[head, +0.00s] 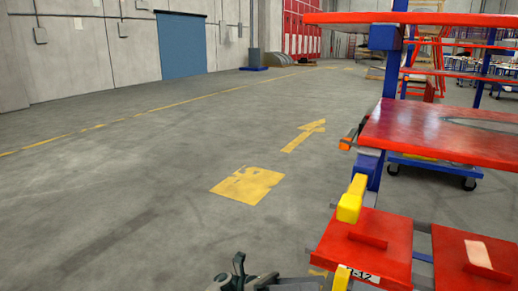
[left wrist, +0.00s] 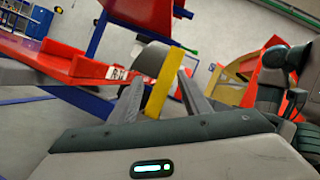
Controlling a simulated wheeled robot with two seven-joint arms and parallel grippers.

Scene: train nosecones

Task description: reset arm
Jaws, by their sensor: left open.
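My left gripper (head: 240,272) shows at the bottom edge of the head view, low and beside the red-and-blue rack. In the left wrist view its two grey fingers (left wrist: 160,102) stand apart and open. A yellow upright piece (left wrist: 164,82) of the rack shows between and beyond the fingers; I cannot tell whether they touch it. In the head view, yellow parts stand at the rack's near edge, one higher (head: 350,199) and one at the bottom edge (head: 341,280). My right gripper is not in view.
The rack has red shelves (head: 440,131) and blue posts (head: 389,75) along the right side. Red plates (head: 365,246) lie low at its front. A blue wheeled cart (head: 432,166) stands behind. Open grey floor (head: 130,200) with yellow markings lies to the left, up to a wall with a blue door (head: 181,45).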

